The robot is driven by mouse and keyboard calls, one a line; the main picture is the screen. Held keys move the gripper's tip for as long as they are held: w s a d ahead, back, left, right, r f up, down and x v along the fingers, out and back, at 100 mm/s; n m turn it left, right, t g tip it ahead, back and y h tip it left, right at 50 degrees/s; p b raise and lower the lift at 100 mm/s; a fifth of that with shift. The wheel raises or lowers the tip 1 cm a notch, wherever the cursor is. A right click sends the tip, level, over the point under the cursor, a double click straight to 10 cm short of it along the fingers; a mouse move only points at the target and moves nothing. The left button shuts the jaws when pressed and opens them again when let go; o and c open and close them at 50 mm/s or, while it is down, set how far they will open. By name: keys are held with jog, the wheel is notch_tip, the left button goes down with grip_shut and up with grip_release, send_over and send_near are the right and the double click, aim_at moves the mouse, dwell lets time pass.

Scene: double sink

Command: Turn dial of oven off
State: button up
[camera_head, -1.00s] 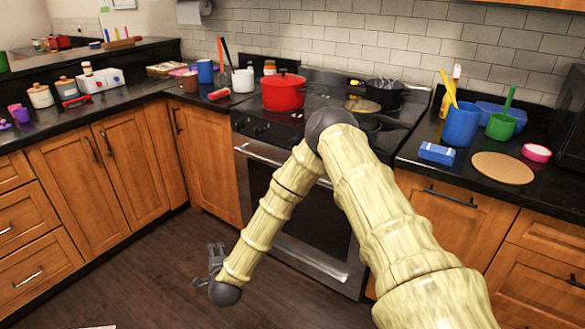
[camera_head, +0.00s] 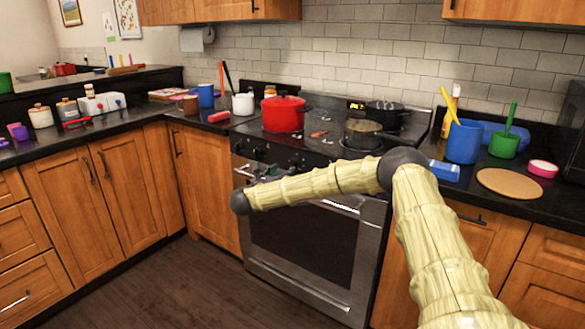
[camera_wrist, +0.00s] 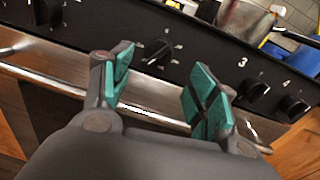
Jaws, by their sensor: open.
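The oven (camera_head: 300,245) has a black front panel with a row of black dials (camera_head: 258,153) above its door handle. In the wrist view one dial (camera_wrist: 158,52) shows just beyond the gap between my fingers, and two more, marked 3 and 4, show at right (camera_wrist: 254,90) (camera_wrist: 292,108). Another dial (camera_wrist: 46,12) is at the upper left. My gripper (camera_wrist: 162,86) is open and empty, its teal pads apart, facing the panel. In the head view my gripper (camera_head: 264,172) is in front of the panel's left part, partly hidden by my arm.
The oven handle (camera_wrist: 150,116) runs below the dials, close behind my fingers in the wrist view. A red pot (camera_head: 283,113) and a dark pan (camera_head: 385,115) stand on the stovetop. Cups and a round board (camera_head: 507,183) are on the right counter. The floor in front is clear.

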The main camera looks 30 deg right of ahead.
aim_at(294, 163)
jog(key=x, duration=0.7)
jog(key=shift+w+d, duration=0.2)
jog(key=c, duration=1)
